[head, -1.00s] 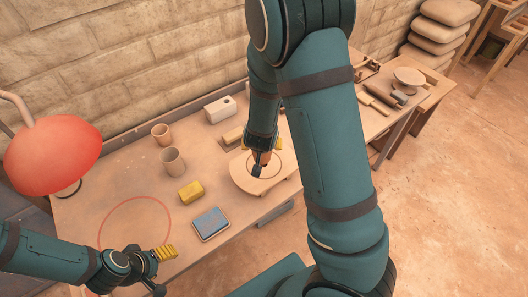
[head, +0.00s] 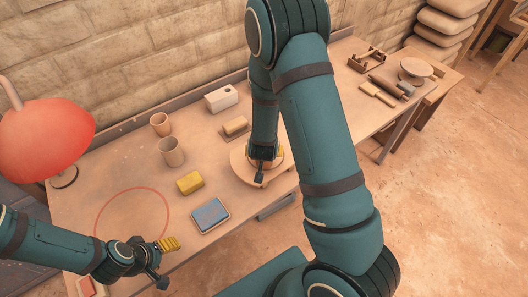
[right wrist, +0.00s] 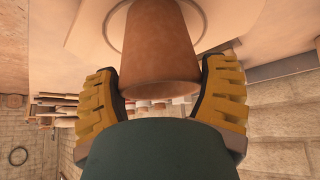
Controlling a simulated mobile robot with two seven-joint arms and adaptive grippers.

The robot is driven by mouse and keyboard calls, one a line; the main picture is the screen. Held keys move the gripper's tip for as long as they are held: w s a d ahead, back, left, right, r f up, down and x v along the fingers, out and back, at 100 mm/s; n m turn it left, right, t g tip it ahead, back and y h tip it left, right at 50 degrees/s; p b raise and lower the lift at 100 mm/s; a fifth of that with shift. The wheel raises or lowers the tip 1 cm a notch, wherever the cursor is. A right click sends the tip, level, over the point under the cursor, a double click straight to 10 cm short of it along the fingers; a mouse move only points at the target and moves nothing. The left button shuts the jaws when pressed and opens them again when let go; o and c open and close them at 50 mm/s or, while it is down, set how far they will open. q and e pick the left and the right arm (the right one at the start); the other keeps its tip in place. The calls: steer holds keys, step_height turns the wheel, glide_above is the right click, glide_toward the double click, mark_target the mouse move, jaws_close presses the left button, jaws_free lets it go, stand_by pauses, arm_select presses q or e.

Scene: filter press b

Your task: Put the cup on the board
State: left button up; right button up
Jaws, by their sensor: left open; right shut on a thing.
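My right gripper (head: 265,165) is over the round wooden board (head: 239,168) on the workbench and hides much of its middle. In the right wrist view its two yellow-padded fingers (right wrist: 160,90) are shut on a brown clay cup (right wrist: 155,55). The far end of the cup is over the pale board (right wrist: 218,25), within a ring marked on it. I cannot tell whether the cup touches the board. In the head view the cup is mostly hidden by my gripper. My left gripper (head: 165,258) is open and empty near the bench's front left edge.
A terracotta cup (head: 160,124) and a grey-brown cup (head: 171,151) stand left of the board. A yellow block (head: 190,181), a blue-topped tile (head: 210,215), a white box (head: 221,98) and a brush-like block (head: 235,127) lie around it. A red lamp (head: 45,140) stands at left.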

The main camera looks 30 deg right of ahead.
arm_select(q)
steer(key=shift+r, duration=0.1)
arm_select(e)
steer(key=shift+r, duration=0.1)
steer(key=shift+a, duration=0.1)
steer(key=o, duration=1.1)
steer(key=shift+o, duration=0.2)
steer(key=shift+s+r, duration=0.15)
steer(key=shift+r, duration=0.15)
steer(key=p+v, duration=0.3)
steer(key=v, duration=0.7)
arm_select(q)
step_height(320, 180, up, 4)
steer(key=shift+a+f, duration=0.1)
steer(key=shift+f, duration=0.1)
arm_select(e)
steer(key=s+a+f+n+g+y, duration=0.1)
steer(key=s+a+f+n+y, duration=0.1)
steer(key=a+f, duration=0.3)
steer(key=s+a+f+n+g+y, duration=0.2)
steer(key=s+a+f+y, duration=0.3)
steer(key=a, duration=0.6)
steer(key=shift+s+g+y, duration=0.3)
